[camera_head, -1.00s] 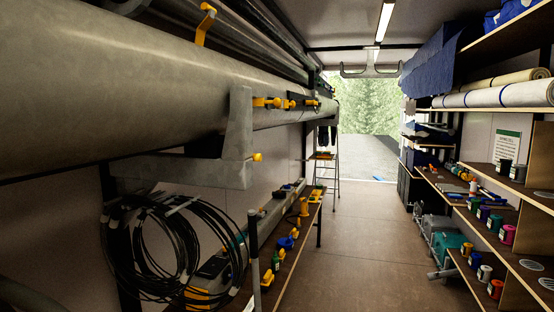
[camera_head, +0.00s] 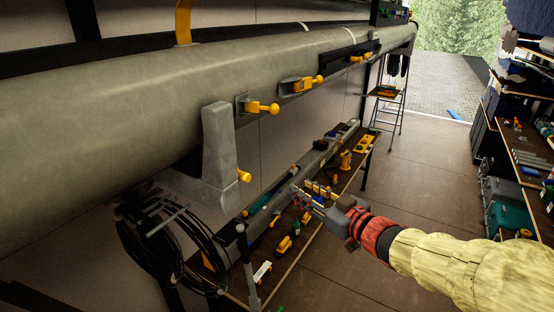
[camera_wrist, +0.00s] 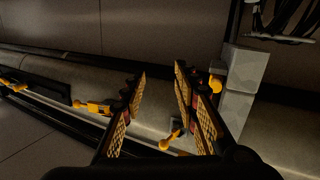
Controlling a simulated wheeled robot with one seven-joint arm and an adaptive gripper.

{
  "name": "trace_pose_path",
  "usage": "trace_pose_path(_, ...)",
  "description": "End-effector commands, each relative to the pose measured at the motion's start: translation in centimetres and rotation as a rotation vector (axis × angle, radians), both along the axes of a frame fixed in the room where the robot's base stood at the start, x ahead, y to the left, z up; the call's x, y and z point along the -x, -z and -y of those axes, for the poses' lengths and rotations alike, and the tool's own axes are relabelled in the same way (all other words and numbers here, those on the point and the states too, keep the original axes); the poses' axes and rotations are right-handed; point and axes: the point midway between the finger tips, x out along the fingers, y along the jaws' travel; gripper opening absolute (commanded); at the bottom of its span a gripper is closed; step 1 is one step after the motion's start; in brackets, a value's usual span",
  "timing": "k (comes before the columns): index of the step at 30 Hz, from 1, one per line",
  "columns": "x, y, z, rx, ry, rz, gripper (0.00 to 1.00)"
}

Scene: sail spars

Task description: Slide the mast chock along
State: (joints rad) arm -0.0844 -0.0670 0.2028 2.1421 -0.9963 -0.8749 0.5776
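The mast chock (camera_head: 220,150), a pale grey angled block with a yellow knob (camera_head: 244,176) low on its side, sits against the underside of the long grey mast (camera_head: 110,120). In the wrist view the chock (camera_wrist: 240,85) is at the right, just beyond the right finger, with its knob (camera_wrist: 215,84) close to that finger. My gripper (camera_head: 303,195) is to the right of and below the chock in the head view. In the wrist view my gripper (camera_wrist: 158,76) is open, with nothing between its fingers but the mast and wall behind.
Yellow-handled fittings (camera_head: 262,107) stick out from the mast right of the chock. A coil of black cable (camera_head: 165,250) hangs below it. A narrow bench (camera_head: 330,205) with tools runs under the mast. A stepladder (camera_head: 392,100) stands farther back. The floor (camera_head: 430,170) is clear.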

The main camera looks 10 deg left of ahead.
Motion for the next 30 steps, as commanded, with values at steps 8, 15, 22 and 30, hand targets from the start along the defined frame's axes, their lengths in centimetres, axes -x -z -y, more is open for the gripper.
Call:
trace_pose_path(8, 3.6, -3.1, -6.2, -0.125, -0.328, -0.035, 0.30)
trace_pose_path(15, 4.4, -3.1, -7.6, -0.151, -0.389, -0.047, 0.30)
trace_pose_path(22, 3.4, -3.0, -10.1, -0.150, -0.388, -0.045, 0.30)
trace_pose_path(30, 1.9, -3.0, -13.4, -0.149, -0.386, -0.045, 0.30)
